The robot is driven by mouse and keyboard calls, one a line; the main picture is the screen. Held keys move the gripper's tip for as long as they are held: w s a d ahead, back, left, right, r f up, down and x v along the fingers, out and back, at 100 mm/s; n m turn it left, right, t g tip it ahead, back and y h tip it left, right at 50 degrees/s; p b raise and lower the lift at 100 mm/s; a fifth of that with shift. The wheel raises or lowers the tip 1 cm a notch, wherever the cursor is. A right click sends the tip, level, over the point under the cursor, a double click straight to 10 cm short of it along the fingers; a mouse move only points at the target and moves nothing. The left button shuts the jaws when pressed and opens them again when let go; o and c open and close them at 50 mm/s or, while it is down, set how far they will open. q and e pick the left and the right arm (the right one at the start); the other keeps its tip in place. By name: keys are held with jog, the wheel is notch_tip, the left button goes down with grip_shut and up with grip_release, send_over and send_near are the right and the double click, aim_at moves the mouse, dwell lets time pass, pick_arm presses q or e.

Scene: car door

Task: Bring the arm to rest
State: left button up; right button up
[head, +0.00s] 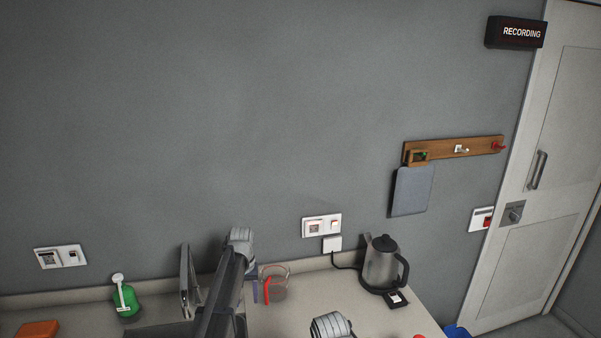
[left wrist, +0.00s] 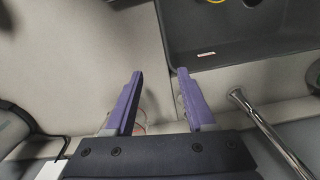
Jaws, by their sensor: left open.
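My left arm reaches in over the counter (head: 320,290) in the head view. My left gripper (head: 257,290) shows there only in part, as a small purple piece beside the arm. In the left wrist view, the two purple fingers of my left gripper (left wrist: 160,74) stand apart. The gripper is close to the sink's edge. My right gripper is in neither view.
A dark sink (left wrist: 240,40) and a metal tap (left wrist: 265,130) lie right of the fingers. A kettle (head: 381,265) stands by the wall on the right. A green bottle (head: 126,300) and an orange block (head: 38,329) are at left. A door (head: 530,180) is far right.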

pick_arm(q)
jog(key=s+d+f+m+b, duration=0.1)
jog(key=s+d, duration=0.2)
jog(key=s, duration=0.3)
jog(key=s+d+f+m+b, duration=0.1)
jog(key=s+d, duration=0.3)
jog(key=s, duration=0.1)
jog(key=s+d+f+m+b, duration=0.1)
jog(key=s+d, duration=0.2)
jog(key=s, duration=0.3)
jog(key=shift+s+d+f+y, duration=0.3)
jog(key=shift+s+f, duration=0.05)
jog(key=shift+f, duration=0.05)
jog(key=s+d+f+m+b, duration=0.1)
jog(key=s+d+m+b, duration=0.1)
jog(key=s, duration=0.9)
jog(key=shift+s+d+f+m, duration=0.2)
jog(key=shift+d+f+m, duration=0.15)
jog(key=shift+d, duration=0.45)
